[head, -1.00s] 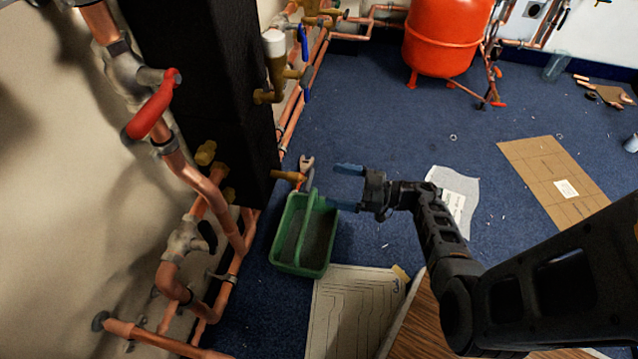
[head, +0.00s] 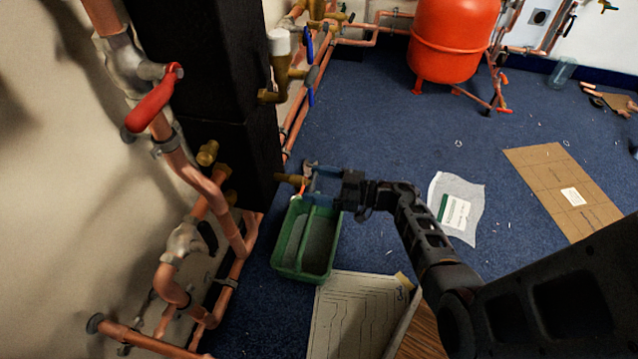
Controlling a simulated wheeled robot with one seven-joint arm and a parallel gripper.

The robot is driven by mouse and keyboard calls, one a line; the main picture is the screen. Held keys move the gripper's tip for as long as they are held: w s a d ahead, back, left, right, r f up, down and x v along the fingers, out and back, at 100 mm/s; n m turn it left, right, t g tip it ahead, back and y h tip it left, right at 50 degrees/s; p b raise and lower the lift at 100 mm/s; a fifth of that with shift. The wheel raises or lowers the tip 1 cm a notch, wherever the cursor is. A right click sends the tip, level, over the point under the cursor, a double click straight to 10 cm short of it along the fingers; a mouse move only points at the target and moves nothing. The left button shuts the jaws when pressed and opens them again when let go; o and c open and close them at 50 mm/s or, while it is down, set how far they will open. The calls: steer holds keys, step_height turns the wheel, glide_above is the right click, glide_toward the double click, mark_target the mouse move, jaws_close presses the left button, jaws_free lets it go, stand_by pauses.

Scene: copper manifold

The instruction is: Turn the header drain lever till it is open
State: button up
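A small brass drain fitting (head: 290,179) sticks out to the right from behind the black column, above the green tray. I take it to be the header drain. Its lever is mostly hidden by my gripper, with a small reddish bit showing at the fingertips. My gripper (head: 316,183) reaches in from the right with its two blue fingers apart, one above the other, at the outer end of this fitting. I cannot tell whether the fingers touch the lever or how far it is turned.
A green tray (head: 277,262) stands on the blue carpet (head: 390,130) just below my gripper. A red-handled valve (head: 156,101) and copper pipes run along the left wall beside the black column (head: 250,150). Brass valves with blue levers (head: 309,47) stand above. A red tank (head: 450,68) stands behind.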

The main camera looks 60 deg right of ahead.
steer(key=c, duration=0.7)
steer(key=shift+o, duration=0.2)
steer(key=shift+f+n+b, duration=0.1)
steer(key=shift+n+b, duration=2.25)
steer(key=shift+n, duration=6.65)
